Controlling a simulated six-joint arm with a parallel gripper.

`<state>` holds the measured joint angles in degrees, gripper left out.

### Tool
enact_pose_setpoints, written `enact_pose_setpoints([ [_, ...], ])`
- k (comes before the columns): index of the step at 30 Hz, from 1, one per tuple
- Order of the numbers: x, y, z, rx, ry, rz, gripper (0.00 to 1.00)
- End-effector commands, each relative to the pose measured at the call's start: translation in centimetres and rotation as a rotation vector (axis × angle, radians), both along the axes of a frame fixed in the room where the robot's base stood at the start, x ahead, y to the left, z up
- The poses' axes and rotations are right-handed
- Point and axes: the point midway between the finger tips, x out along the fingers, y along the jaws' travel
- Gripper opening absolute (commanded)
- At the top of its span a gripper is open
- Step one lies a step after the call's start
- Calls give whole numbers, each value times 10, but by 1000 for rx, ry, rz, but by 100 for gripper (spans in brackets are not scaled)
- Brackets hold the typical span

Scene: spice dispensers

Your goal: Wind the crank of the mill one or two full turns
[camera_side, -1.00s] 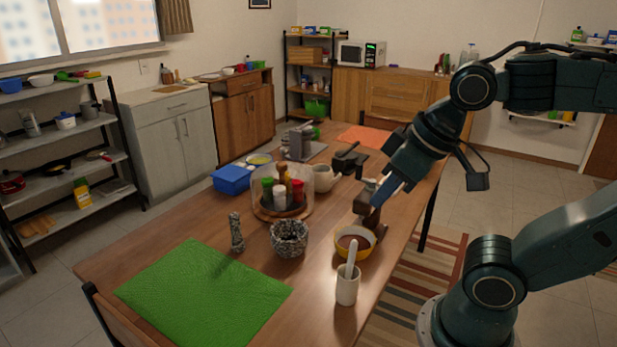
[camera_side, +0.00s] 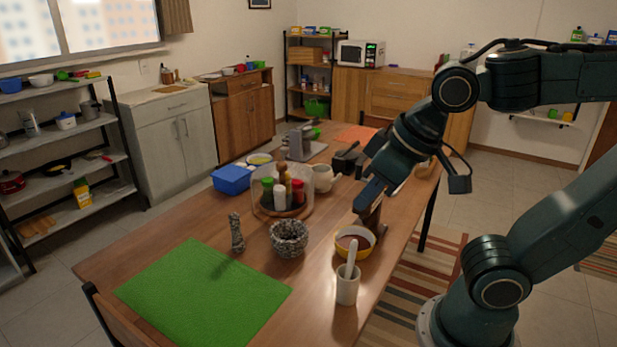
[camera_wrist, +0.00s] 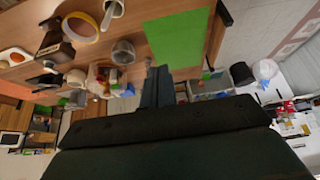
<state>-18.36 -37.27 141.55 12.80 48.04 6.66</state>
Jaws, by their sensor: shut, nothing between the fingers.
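In the wrist view the mill (camera_wrist: 58,50) shows at upper left, left of my gripper's shut fingers (camera_wrist: 158,73). The crank is not clear there either.
A yellow bowl (camera_side: 343,251), a white cup (camera_side: 347,291) with a pestle and a speckled bowl (camera_side: 289,251) stand nearby. A spice carousel (camera_side: 256,207) with several bottles is to the left. The green mat (camera_side: 200,290) is bare.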

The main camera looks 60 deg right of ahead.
Motion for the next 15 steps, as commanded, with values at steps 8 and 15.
enact_pose_setpoints([
  [8,1,2,0,0,0,-1,0],
  [15,3,9,0,0,2,4,0],
])
